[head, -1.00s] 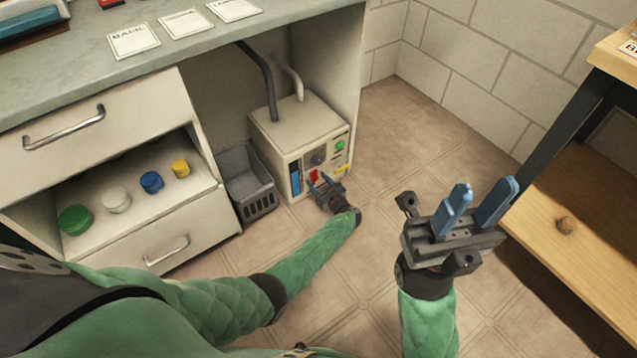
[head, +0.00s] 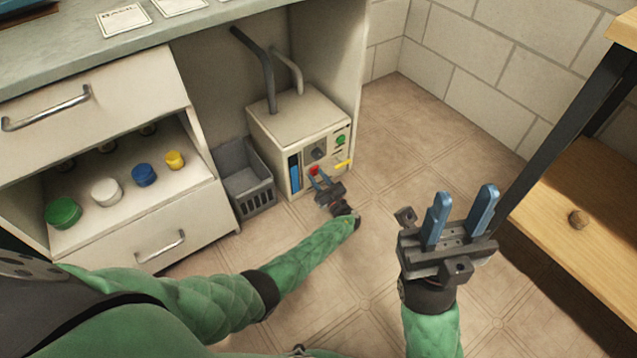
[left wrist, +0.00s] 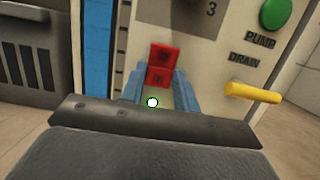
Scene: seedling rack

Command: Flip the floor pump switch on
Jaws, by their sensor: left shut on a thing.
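The floor pump (head: 297,134) is a cream box on the floor under the counter. Its front panel carries a red rocker switch (left wrist: 161,64), a green button (left wrist: 275,14) marked PUMP and a yellow lever (left wrist: 252,92) near the word DRAIN. My left gripper (head: 320,175) is at the panel.
A grey basket (head: 244,183) stands left of the pump. A wooden shelf unit (head: 590,220) stands at the right. Tiled floor between is clear.

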